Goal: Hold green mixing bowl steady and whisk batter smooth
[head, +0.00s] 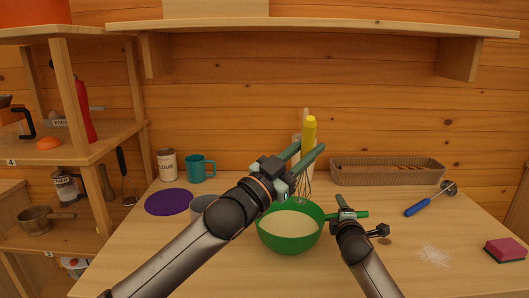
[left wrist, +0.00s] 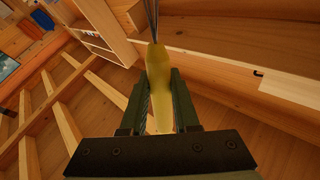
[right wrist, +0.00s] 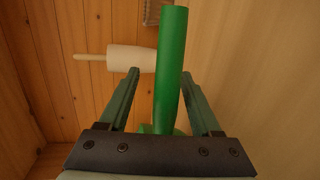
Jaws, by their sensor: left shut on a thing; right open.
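The green mixing bowl (head: 275,240) stands on the wooden table with pale batter (head: 288,224) in it. Its green handle (right wrist: 171,70) points right in the head view. My left gripper (head: 308,151) is shut on the yellow handle of the whisk (head: 309,133), which it holds upright above the bowl; the handle also shows between the fingers in the left wrist view (left wrist: 158,90). The whisk's wires hang behind the gripper, and their lower end is partly hidden. My right gripper (right wrist: 158,75) is open, with the bowl's handle between its fingers and gaps on both sides.
A basket (head: 385,172) is behind. A blue-handled tool (head: 425,203), white powder (head: 434,255) and a sponge (head: 506,249) lie right.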

